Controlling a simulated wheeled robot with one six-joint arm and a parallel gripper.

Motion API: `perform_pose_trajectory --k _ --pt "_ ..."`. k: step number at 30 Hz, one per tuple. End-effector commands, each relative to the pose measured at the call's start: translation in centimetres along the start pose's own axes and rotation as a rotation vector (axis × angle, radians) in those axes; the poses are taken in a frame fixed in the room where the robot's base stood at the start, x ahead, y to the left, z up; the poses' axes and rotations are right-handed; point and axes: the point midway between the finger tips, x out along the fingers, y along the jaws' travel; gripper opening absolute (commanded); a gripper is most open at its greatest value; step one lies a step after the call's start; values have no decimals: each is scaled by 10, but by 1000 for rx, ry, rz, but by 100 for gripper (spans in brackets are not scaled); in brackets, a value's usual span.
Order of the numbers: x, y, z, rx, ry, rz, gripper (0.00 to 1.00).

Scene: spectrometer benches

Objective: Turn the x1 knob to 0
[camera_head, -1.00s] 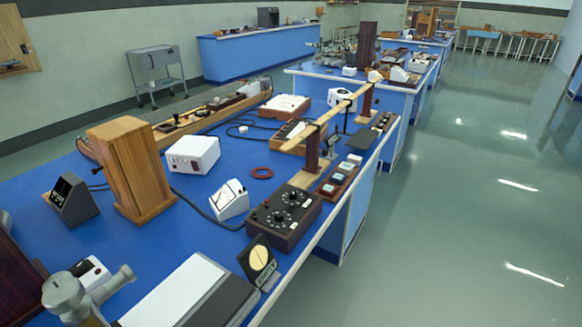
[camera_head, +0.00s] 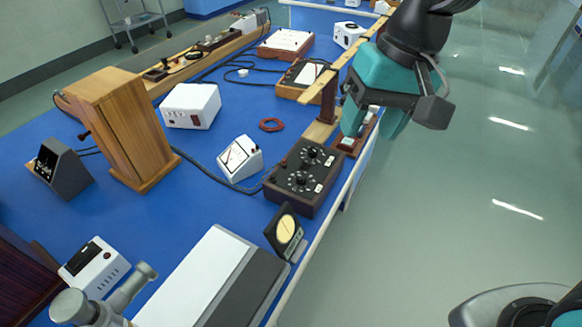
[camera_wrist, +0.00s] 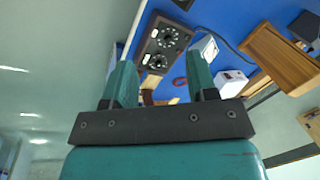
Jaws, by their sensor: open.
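The dark knob box (camera_head: 290,203) sits on the blue bench near its right edge. Its top carries several round black dials with white markings, and it also shows in the wrist view (camera_wrist: 148,64). Its labels are too small to read, so I cannot tell which knob is x1. My gripper (camera_head: 374,122) is in the air to the upper right of the box, apart from it, near the bench edge. In the wrist view my gripper (camera_wrist: 160,72) has its two teal fingers spread, with nothing held between them.
A wooden beam on a post (camera_head: 327,98) stands close to my gripper. A white meter (camera_head: 240,158) is left of the box, and a round dial on a stand (camera_head: 285,232) is in front. A wooden case (camera_head: 122,128) stands farther left.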

Motion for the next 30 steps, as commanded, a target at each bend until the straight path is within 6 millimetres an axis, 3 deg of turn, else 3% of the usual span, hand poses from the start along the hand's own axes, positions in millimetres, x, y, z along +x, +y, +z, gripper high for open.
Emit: perform_pose_trajectory --k 1,3,6,10,15,20,30 --pt "11 -8 -26 107 -12 37 53" --pt "26 -18 -60 280 -6 86 53" --pt "49 -31 -98 499 14 144 53" --pt "74 -40 -128 708 46 195 53" --pt "91 -43 -142 820 68 218 53" --pt "112 -36 -142 830 67 222 53" --pt "186 -18 -140 830 66 221 53"
